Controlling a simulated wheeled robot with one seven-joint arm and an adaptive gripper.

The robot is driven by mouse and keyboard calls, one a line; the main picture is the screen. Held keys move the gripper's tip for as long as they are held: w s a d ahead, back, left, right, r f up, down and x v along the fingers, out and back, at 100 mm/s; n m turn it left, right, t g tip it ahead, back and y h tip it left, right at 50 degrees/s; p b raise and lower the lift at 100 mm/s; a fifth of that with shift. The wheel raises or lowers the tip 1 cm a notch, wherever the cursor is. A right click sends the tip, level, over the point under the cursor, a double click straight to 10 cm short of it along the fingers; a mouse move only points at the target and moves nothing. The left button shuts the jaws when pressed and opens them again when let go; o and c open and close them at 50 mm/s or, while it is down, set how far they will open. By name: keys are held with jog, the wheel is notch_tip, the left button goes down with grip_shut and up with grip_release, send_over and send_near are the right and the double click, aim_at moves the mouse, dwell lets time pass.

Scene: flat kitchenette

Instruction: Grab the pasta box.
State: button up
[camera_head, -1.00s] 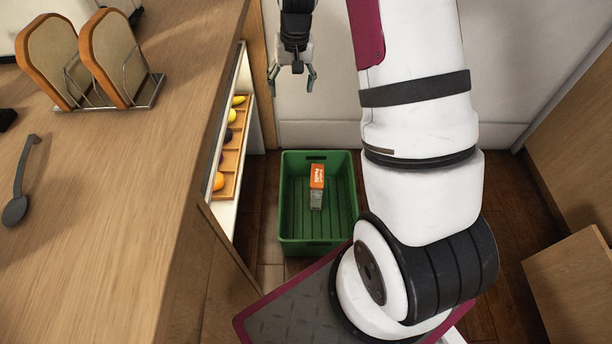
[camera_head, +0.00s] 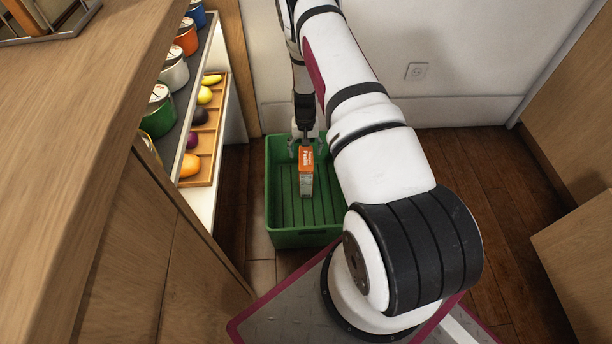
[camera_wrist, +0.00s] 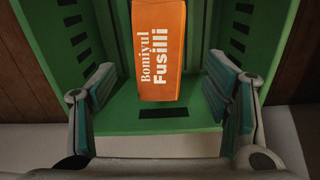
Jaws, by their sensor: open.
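The pasta box (camera_head: 306,172), orange on top and labelled "Fusilli", stands in the green crate (camera_head: 285,238) on the floor. In the wrist view the orange face of the pasta box (camera_wrist: 160,50) fills the upper middle, between the fingers and ahead of them. My gripper (camera_head: 307,146) is at the far end of the crate, close behind the box. In the wrist view my gripper (camera_wrist: 165,95) is open, one finger on each side, with a gap between each finger and the box. Whether the fingertips are level with the box is hard to tell.
The crate walls surround the box and my gripper. A wooden counter (camera_head: 90,110) with a shelf of jars and a fruit tray (camera_head: 212,150) stands on the left. The back wall (camera_head: 450,50) is close behind the crate. Floor to the right (camera_head: 470,170) is clear.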

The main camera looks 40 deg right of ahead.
aim_at(305, 158)
notch_tip(305, 158, down, 4)
jog(key=shift+r+b, duration=0.1)
jog(key=shift+b, duration=0.5)
jog(key=shift+s+f+b, duration=0.1)
jog(key=shift+f+b, duration=1.5)
jog(key=shift+f, duration=1.05)
jog(key=shift+r, duration=0.1)
jog(key=c, duration=1.6)
grip_shut()
jog(key=shift+r, duration=0.1)
